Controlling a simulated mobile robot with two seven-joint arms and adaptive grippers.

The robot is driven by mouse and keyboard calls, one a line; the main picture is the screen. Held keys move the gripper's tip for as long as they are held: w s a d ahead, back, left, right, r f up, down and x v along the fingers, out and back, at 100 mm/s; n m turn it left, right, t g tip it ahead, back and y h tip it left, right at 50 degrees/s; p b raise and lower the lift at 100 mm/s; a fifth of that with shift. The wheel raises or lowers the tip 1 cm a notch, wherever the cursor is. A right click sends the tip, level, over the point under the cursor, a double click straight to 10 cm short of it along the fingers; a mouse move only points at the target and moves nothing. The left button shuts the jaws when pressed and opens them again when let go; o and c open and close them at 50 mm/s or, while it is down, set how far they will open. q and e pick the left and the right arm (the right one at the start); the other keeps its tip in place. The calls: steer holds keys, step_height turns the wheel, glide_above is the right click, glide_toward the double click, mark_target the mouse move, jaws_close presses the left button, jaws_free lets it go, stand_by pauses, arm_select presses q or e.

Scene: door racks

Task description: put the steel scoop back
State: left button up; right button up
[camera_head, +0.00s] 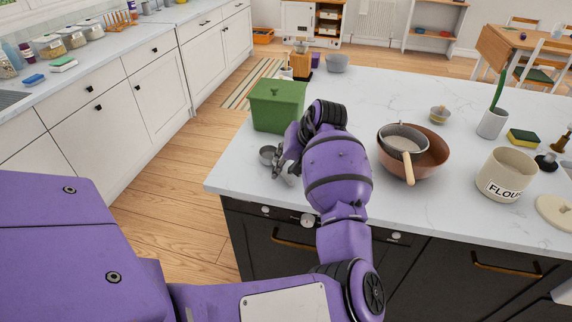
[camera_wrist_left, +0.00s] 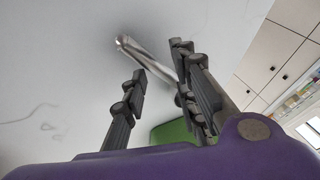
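The steel scoop (camera_head: 268,155) lies on the white island top near its left front corner, just in front of the green bin. In the left wrist view its bright shaft (camera_wrist_left: 148,62) runs slantwise from the upper middle towards the right-hand finger; the far part is hidden behind that finger. My left gripper (camera_head: 286,163) is low over the counter beside the scoop, partly hidden by my own wrist. In the left wrist view the fingers (camera_wrist_left: 160,88) are spread apart, with part of the scoop showing between them. I cannot tell whether they touch it. My right gripper is not in view.
A green lidded bin (camera_head: 278,106) stands close behind my left gripper. To the right are a brown bowl (camera_head: 428,158) with a sieve (camera_head: 402,140), a flour canister (camera_head: 507,175), its lid (camera_head: 556,211) and a sponge (camera_head: 523,137).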

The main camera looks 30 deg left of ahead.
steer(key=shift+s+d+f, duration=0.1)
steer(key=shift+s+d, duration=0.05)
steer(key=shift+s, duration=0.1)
arm_select(q)
steer(key=shift+r, duration=0.2)
steer(key=v, duration=1.2)
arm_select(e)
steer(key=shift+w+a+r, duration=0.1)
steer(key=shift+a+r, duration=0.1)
